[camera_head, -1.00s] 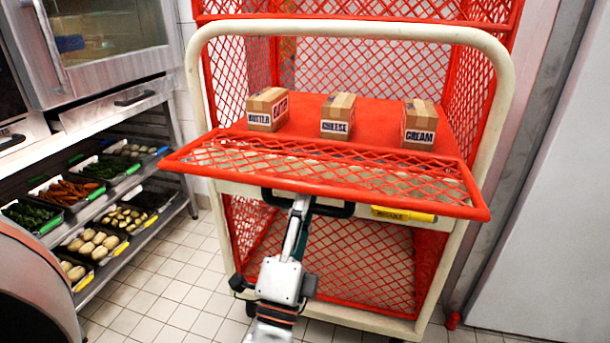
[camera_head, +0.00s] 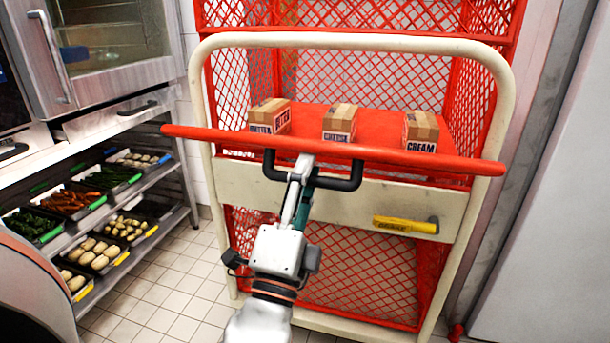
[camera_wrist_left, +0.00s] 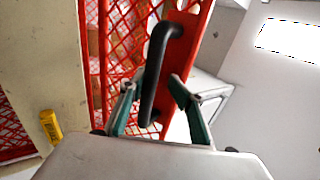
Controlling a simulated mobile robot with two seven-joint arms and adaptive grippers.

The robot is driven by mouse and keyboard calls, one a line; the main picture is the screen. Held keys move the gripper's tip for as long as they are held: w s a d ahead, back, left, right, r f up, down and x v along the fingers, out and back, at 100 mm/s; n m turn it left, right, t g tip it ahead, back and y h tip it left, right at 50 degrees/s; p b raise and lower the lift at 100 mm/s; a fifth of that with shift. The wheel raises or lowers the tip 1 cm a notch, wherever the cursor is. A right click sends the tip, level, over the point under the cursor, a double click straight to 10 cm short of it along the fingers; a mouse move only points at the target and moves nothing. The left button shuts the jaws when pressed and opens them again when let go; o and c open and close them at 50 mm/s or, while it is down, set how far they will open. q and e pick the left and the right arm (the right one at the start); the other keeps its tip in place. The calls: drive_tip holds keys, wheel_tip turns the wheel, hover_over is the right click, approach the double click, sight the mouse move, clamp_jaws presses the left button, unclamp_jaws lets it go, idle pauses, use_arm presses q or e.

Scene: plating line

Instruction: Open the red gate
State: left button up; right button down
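The red gate (camera_head: 400,156) is a mesh panel across the front of the cart, now seen nearly edge-on as a long red bar. Its black handle (camera_head: 345,183) hangs below that bar. My left gripper (camera_head: 303,172) is at the handle. In the left wrist view the handle (camera_wrist_left: 158,70) passes between the green fingers of my left gripper (camera_wrist_left: 155,97), with gaps seeming to show on both sides. The red gate's rail also shows there (camera_wrist_left: 192,45). My right gripper is not in view.
Butter (camera_head: 270,117), cheese (camera_head: 339,123) and cream (camera_head: 421,131) boxes sit on the red shelf behind the gate. A yellow brake lever (camera_head: 405,225) is on the cart's cream crossbeam (camera_head: 235,185). An oven (camera_head: 110,45) and food trays stand left. Tiled floor shows lower left.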

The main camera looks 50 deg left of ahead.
use_arm(q)
drive_tip(key=s+d+f, duration=0.3)
drive_tip(key=s+f, duration=0.2)
drive_tip(key=f, duration=0.1)
drive_tip(key=shift+f, duration=0.35)
idle(0.6)
drive_tip(key=shift+f, duration=0.1)
idle(0.6)
